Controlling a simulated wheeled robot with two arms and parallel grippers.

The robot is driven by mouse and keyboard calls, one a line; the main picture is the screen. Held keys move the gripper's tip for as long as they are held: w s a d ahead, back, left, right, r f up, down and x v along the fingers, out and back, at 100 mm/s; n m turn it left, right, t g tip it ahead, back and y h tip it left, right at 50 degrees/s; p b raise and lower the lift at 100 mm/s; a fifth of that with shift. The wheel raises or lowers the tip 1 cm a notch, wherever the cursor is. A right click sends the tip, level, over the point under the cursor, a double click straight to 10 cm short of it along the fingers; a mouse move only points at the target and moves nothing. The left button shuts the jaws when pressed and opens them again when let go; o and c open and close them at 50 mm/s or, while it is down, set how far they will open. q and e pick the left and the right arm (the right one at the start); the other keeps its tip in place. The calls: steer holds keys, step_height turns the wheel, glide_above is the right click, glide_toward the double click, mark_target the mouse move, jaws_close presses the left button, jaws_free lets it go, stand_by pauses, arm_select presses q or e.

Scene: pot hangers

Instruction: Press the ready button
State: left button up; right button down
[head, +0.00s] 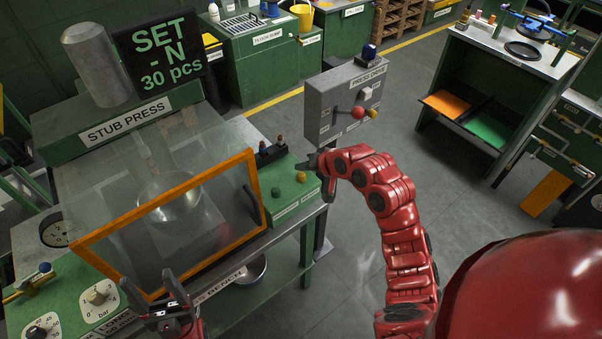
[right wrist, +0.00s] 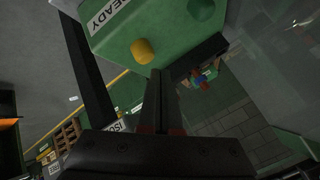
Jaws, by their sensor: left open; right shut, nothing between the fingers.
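The green button box (head: 285,186) stands at the right end of the stub press bench. It carries a yellow button (head: 300,177) and a dark green button (head: 276,192). In the right wrist view a label ending in "EADY" (right wrist: 103,18) lies beside the yellow button (right wrist: 143,51); the green button (right wrist: 201,10) is at the top. My right gripper (head: 312,163) is shut and empty, just beyond the yellow button. Its fingertips (right wrist: 158,75) show close to the box's edge, apart from the button in the picture. My left gripper (head: 168,298) is open and empty before the bench.
An orange-framed clear guard (head: 165,203) covers the press with a metal bowl (head: 172,200) behind it. A small black holder (head: 271,152) stands behind the buttons. A grey press drive box (head: 343,100) with levers rises behind my right gripper. Open floor lies to the right.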

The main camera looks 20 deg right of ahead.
mark_target(303, 176)
steer(key=shift+f, duration=0.1)
steer(key=shift+f, duration=0.3)
steer(key=shift+f+b, duration=0.4)
steer(key=shift+f, duration=0.2)
stand_by(1.0)
steer(key=shift+r, duration=0.1)
steer(key=shift+r+p, duration=0.7)
steer(key=shift+r, duration=0.2)
steer(key=shift+r, duration=0.1)
steer(key=shift+r+p, duration=1.65)
steer(key=shift+r, duration=0.8)
